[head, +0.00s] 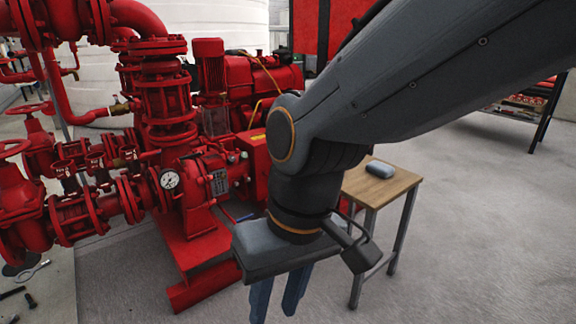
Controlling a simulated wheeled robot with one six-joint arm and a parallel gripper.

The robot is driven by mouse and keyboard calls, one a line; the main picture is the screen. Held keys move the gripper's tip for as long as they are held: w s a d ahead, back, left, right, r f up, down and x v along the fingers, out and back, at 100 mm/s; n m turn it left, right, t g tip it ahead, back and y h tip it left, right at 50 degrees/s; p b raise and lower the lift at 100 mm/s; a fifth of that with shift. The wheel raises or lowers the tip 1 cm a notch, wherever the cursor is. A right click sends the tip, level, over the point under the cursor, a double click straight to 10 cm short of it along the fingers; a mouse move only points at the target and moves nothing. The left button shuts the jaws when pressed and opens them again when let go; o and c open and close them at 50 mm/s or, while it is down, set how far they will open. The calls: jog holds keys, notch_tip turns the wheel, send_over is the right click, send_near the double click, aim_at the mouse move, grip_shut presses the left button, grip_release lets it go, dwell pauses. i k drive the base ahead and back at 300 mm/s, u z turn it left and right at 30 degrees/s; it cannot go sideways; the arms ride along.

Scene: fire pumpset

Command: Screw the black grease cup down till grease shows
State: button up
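My gripper (277,305) hangs in the lower middle of the head view, its blue fingers pointing down. The fingers stand apart with only bare floor seen between them, and the left one reaches the bottom edge of the picture. The red pump (205,190) is to the left of my gripper and behind it, with a white dial gauge (169,180) on its front. I cannot make out the black grease cup in this view; my arm covers part of the pumpset's right side.
A small wooden-topped table (382,193) stands right of my gripper with a grey rounded case (380,169) on it. Red pipes and valves (65,190) fill the left. Loose tools (28,272) lie at the lower left. Grey floor is clear at the right.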

aim_at(232, 160)
jog(key=z, duration=0.25)
jog(key=k, duration=0.25)
jog(key=u, duration=0.95)
jog(key=i, duration=1.1)
jog(key=z, duration=0.7)
jog(key=i, duration=0.35)
jog(key=z, duration=0.4)
